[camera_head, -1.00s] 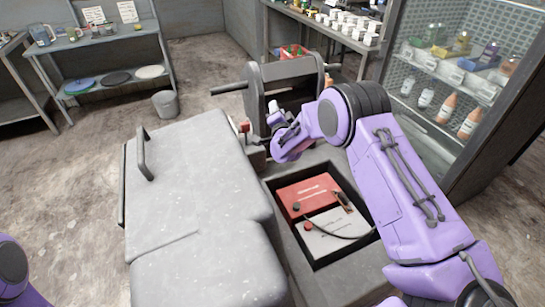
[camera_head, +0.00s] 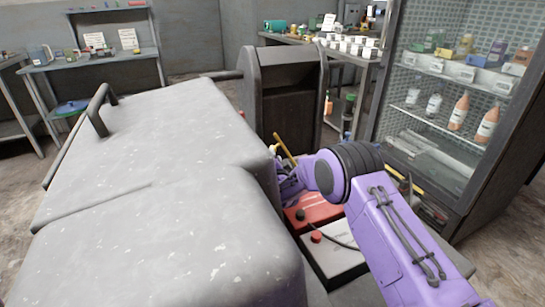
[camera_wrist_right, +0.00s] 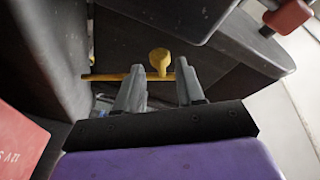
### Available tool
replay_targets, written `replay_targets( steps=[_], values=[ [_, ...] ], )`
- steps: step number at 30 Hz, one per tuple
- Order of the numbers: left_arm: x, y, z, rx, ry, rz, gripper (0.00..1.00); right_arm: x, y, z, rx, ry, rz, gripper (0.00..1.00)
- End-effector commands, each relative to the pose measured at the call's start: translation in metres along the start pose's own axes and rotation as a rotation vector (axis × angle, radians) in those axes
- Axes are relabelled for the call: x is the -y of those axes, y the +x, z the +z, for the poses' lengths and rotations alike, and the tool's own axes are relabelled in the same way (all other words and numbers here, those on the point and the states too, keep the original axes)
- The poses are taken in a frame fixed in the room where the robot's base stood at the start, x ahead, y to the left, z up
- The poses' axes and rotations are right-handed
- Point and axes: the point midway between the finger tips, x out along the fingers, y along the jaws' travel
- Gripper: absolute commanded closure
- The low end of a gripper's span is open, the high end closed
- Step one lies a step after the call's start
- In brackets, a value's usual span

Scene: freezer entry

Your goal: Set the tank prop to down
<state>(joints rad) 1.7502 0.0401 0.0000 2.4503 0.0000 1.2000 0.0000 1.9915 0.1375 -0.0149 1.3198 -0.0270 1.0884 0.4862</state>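A thin yellow rod, which looks like the tank prop, leans beside the large grey body (camera_head: 150,190) in the head view; its visible part is the rod (camera_head: 285,147). In the right wrist view the yellow rod (camera_wrist_right: 105,77) lies across the picture, with a round yellow knob (camera_wrist_right: 160,58) on a short stem. My right gripper (camera_wrist_right: 160,80) is open, its two grey fingers apart, with the knob showing between and just beyond their tips. I cannot tell whether they touch it. In the head view the right fingers are largely hidden by the grey body. My left gripper is out of view.
A red box (camera_head: 318,209) and a white box (camera_head: 335,262) with a black cable sit in a recess below my right arm. Dark panels close in around the right gripper. A glass-front cabinet (camera_head: 450,100) stands at the right; shelves stand behind.

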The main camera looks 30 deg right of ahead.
Motion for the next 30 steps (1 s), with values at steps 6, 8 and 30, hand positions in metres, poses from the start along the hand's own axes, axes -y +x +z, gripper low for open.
replay_targets(
  steps=[6,8,30],
  values=[
    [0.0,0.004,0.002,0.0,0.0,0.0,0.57,-0.002,0.037,-0.001,-0.004,0.002,0.001,0.62],
    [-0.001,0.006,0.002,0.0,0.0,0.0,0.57,-0.002,0.045,0.0,-0.003,0.001,0.0,0.62],
    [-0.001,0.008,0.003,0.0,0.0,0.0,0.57,0.0,0.06,-0.001,-0.001,0.001,0.001,1.0]
  ],
)
